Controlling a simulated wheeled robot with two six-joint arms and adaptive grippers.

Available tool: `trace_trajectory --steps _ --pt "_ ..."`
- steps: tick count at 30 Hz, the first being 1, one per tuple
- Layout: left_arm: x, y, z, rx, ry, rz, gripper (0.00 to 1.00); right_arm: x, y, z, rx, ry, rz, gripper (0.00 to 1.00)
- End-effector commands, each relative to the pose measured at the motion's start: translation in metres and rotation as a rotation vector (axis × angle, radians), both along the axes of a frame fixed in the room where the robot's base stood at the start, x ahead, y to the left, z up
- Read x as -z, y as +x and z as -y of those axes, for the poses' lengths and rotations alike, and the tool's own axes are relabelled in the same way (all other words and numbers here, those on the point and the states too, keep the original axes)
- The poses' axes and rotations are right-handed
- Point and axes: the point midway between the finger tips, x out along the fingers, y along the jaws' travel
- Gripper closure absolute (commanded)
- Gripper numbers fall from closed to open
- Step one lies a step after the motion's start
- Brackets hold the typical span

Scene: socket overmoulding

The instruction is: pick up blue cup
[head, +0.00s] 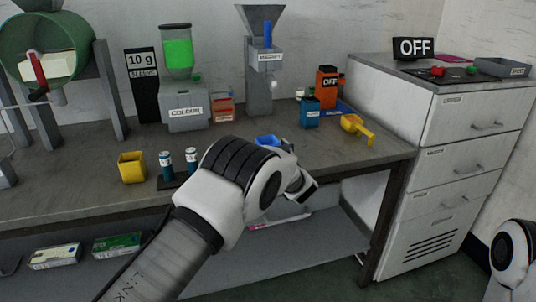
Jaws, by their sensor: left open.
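A blue open-topped object (267,141), which looks like a cup, is on the bench just behind my left wrist; its lower part is hidden. A blue labelled container (310,113) stands upright farther back to the right. My left gripper (303,188) is open near the front edge of the bench, in front of and to the right of the partly hidden blue object. My arm covers much of it, and I see nothing held. Part of my right arm shows at the lower right, but its gripper is out of view.
A yellow cup (131,168) and two dark bottles (166,164) stand left of my arm. A yellow scoop (354,127) and an orange container (327,88) are at the right. The colour dispenser (187,112) stands behind. The bench (375,153) is bare near its right front.

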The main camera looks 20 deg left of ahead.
Motion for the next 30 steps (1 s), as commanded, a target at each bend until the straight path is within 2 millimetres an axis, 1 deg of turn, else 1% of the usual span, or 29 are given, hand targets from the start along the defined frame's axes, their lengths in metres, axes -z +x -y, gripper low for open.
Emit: trace_trajectory --steps 1,3,8,9,10,11,12,13,14,23,26,30 --pt "0.0010 0.0053 -0.0046 0.000 -0.002 0.001 0.06 0.0016 0.0001 0.0000 0.000 0.000 0.000 0.60" --pt "0.0004 0.0089 -0.0072 0.000 0.001 0.001 0.06 0.0016 0.0001 0.0000 0.000 0.000 0.000 0.60" --pt "-0.0002 0.0091 -0.0071 0.001 0.001 0.000 0.06 0.0012 0.0000 0.0000 0.000 0.000 0.000 0.60" --pt "-0.0001 0.0091 -0.0071 0.001 0.001 0.000 0.13 0.0012 0.0000 0.0000 0.000 0.000 0.000 0.60" --pt "-0.0001 0.0090 -0.0070 0.001 0.001 0.000 0.24 0.0012 0.0000 0.0000 0.000 0.000 0.000 0.60" --pt "0.0000 0.0090 -0.0070 0.001 0.001 -0.001 0.35 0.0012 0.0000 0.0000 0.000 0.000 0.000 0.60" --pt "0.0000 0.0090 -0.0070 0.001 0.001 -0.001 0.49 0.0012 0.0000 0.0000 0.000 0.000 0.000 0.60" --pt "0.0001 0.0090 -0.0070 0.001 0.001 -0.001 0.59 0.0012 0.0001 0.0000 0.000 0.000 0.000 0.60" --pt "0.0001 0.0089 -0.0069 0.001 0.001 -0.001 0.63 0.0012 0.0001 0.0000 0.000 0.000 0.000 0.60" --pt "0.0005 0.0087 -0.0069 0.001 0.001 -0.002 0.63 0.0011 0.0001 0.0000 0.000 0.000 0.000 0.60" --pt "-0.0027 0.0087 -0.0069 0.001 0.000 -0.001 0.63 -0.0009 0.0001 0.0000 0.000 0.000 0.000 0.60" --pt "-0.0023 -0.0001 0.0016 0.003 0.000 -0.003 0.63 -0.0015 0.0002 0.0000 0.000 0.000 0.000 0.60"
